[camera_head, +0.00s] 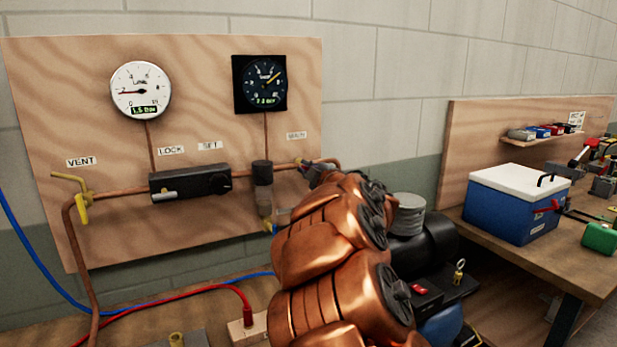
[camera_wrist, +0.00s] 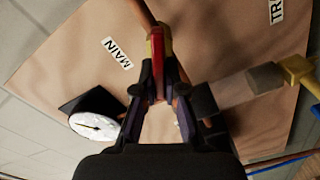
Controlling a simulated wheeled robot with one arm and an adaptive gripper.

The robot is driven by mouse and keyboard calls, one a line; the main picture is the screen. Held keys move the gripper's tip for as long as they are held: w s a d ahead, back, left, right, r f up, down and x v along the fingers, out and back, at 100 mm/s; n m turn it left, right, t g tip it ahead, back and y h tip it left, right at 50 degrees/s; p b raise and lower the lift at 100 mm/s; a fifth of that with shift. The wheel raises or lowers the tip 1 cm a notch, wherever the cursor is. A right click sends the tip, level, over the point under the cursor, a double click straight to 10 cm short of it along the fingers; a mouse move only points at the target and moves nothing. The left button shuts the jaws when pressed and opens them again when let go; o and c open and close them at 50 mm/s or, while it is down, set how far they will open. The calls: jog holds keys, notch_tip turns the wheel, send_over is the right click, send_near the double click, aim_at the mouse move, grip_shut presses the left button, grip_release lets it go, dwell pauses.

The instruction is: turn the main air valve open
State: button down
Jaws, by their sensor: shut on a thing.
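The main air valve's handle (camera_wrist: 156,42) shows in the wrist view as a red lever with a yellow edge, close to the copper pipe (camera_wrist: 141,14). A white MAIN label (camera_wrist: 117,53) is on the board to its left. My gripper (camera_wrist: 158,86) is shut on the handle, with a dark finger on each side of it. In the head view my gripper (camera_head: 318,170) is at the right end of the board's pipe, below a small blurred label (camera_head: 297,135). There my copper-coloured arm and gripper hide most of the valve.
The plywood board (camera_head: 200,70) carries a white gauge (camera_head: 141,90), a black gauge (camera_head: 260,83), a black lock unit (camera_head: 190,183) and a filter bowl (camera_head: 263,188). A yellow vent valve (camera_head: 82,200) is at left. A blue cooler (camera_head: 515,207) stands on the right bench.

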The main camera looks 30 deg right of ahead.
jog(key=n+b, duration=0.1)
jog(key=f+n+b, duration=0.1)
jog(key=n, duration=0.1)
jog(key=shift+f+n+b, duration=0.1)
jog(key=shift+n+b, duration=0.65)
jog(key=shift+n, duration=0.45)
jog(key=c, duration=1.2)
grip_release()
jog(key=shift+c, duration=0.2)
jog(key=shift+s, duration=0.1)
jog(key=s+a, duration=0.1)
jog(key=s, duration=1)
jog(key=shift+s, duration=0.4)
jog(key=shift+r, duration=0.25)
